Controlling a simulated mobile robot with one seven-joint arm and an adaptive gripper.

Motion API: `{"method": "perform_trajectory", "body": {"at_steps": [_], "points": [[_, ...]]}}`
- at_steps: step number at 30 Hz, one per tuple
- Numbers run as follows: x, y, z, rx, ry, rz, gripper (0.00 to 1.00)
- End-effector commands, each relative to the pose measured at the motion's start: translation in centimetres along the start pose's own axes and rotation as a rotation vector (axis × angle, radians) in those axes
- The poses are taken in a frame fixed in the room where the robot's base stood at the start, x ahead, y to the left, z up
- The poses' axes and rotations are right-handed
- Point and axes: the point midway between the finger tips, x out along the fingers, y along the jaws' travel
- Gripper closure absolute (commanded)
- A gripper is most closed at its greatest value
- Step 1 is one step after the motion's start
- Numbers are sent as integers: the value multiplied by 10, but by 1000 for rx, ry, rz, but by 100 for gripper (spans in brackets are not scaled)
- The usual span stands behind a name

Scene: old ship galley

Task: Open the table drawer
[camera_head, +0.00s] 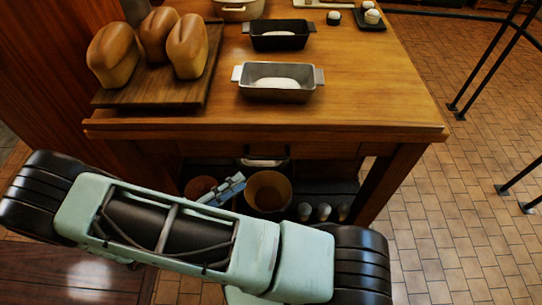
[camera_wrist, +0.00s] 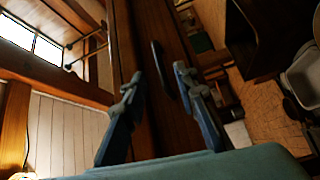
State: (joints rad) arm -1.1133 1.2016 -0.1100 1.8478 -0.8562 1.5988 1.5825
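The wooden table (camera_head: 350,60) stands ahead in the head view, with the drawer front (camera_head: 215,149) in shadow under its near edge. In the wrist view the drawer front shows as a dark brown wooden panel (camera_wrist: 178,25), tilted in the picture. A dark bar handle (camera_wrist: 156,58) is on it. My gripper (camera_wrist: 158,76) is open and empty. Its two blue-grey fingers lie to either side of the handle in the picture, with the handle beyond the tips. I cannot tell the exact gap. In the head view the gripper (camera_head: 224,190) is below the table edge, partly behind my arm.
On the tabletop are several loaves on a board (camera_head: 150,95), a grey loaf pan (camera_head: 275,92) and a black pan (camera_head: 278,42). A brown pot (camera_head: 268,190) and shakers (camera_head: 323,211) are on the shelf below. Tiled floor (camera_head: 460,180) is clear to the right, before black rails.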

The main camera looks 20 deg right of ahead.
Motion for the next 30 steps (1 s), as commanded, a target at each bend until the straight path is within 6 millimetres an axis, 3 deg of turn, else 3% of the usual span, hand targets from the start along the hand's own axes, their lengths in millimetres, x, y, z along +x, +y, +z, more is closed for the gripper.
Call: {"method": "perform_trajectory", "body": {"at_steps": [8, 21, 30], "points": [[6, -4, -6, -11, 118, 77, 73], [82, 2, -14, -12, 112, 74, 73], [106, 3, -18, -11, 115, 72, 73]]}}
